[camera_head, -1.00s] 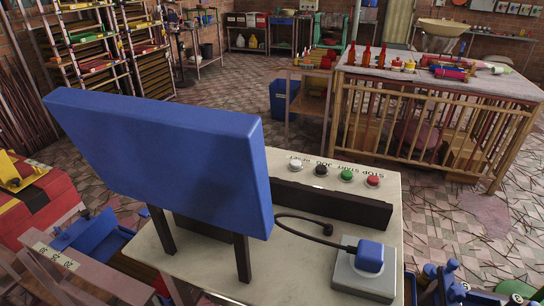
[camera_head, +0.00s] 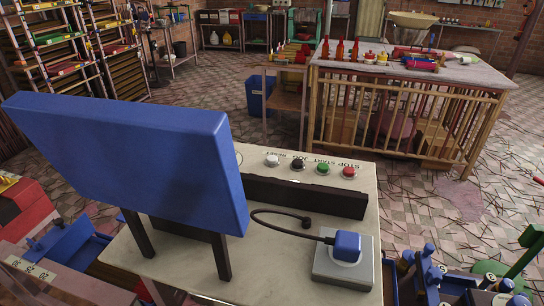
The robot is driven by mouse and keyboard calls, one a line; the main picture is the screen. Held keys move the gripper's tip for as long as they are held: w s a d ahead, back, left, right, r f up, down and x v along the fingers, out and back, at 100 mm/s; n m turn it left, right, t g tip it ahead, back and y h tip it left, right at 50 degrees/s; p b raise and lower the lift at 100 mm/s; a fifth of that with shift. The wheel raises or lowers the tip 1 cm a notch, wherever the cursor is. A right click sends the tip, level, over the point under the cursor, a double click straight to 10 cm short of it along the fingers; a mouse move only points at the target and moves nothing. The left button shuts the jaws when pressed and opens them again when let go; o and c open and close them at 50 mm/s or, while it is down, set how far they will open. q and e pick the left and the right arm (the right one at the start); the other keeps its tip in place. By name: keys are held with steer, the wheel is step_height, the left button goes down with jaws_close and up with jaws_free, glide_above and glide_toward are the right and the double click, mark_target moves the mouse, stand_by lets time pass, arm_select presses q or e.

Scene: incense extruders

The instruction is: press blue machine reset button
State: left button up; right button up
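The blue machine has a large tilted blue panel (camera_head: 140,160) on dark posts above a pale cream top (camera_head: 275,255). A row of buttons sits along the far edge of the top: white (camera_head: 271,160), black (camera_head: 297,164), green (camera_head: 322,168) and red (camera_head: 348,172). Neither gripper is in view.
A dark bar (camera_head: 305,195) lies in front of the buttons. A blue plug (camera_head: 347,246) with a black cable sits on a grey socket block (camera_head: 343,268). A slatted wooden table (camera_head: 400,120) stands behind. Blue bottle-like objects (camera_head: 430,255) crowd the lower right. Tiled floor (camera_head: 460,195) lies right.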

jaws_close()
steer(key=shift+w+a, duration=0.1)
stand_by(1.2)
